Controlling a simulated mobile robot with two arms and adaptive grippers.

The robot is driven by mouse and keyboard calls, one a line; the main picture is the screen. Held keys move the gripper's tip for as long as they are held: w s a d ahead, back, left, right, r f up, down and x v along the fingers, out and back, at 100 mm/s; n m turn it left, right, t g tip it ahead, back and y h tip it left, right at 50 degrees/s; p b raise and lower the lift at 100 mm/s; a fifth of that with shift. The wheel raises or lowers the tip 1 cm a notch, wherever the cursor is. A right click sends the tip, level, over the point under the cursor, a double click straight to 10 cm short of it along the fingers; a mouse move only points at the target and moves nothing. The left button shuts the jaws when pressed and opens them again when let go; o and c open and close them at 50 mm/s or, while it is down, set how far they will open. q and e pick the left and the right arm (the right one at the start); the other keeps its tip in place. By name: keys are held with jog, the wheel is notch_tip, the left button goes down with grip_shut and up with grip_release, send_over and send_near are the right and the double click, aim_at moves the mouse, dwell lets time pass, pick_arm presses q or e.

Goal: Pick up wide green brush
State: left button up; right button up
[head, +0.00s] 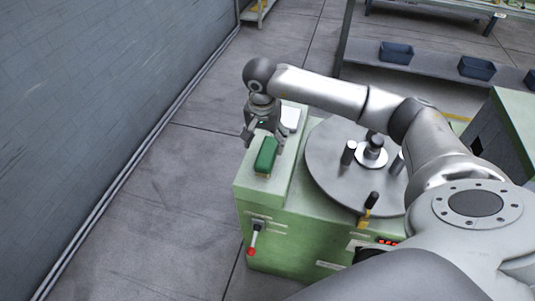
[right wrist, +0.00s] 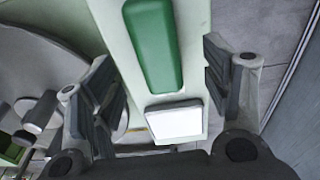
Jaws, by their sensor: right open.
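The wide green brush (head: 266,155) lies on the left ledge of the pale green machine, a lighter edge showing beneath its green top. My right gripper (head: 263,142) is above the far part of the brush, pointing down, with its fingers spread to either side. In the right wrist view the brush (right wrist: 153,42) lies lengthwise at the top middle. The open fingers (right wrist: 160,90) stand left and right of the ledge with nothing between them gripped. My left gripper is not in view.
A white block (right wrist: 175,121) sits on the ledge beside the brush; it also shows in the head view (head: 290,117). A round grey turntable (head: 330,165) with upright posts is right of the ledge. A red-tipped lever (head: 252,240) hangs on the machine's front. Floor to the left is clear.

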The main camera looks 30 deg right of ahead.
aim_at(267, 150)
jog(key=f, duration=0.1)
jog(key=f+p, duration=0.1)
jog(key=f, duration=0.1)
jog(key=d+f+p, duration=0.1)
jog(key=f, duration=0.1)
jog(key=shift+w+d+f, duration=0.1)
jog(key=shift+w+f, duration=0.15)
jog(key=shift+f, duration=0.15)
jog(key=c, duration=1.2)
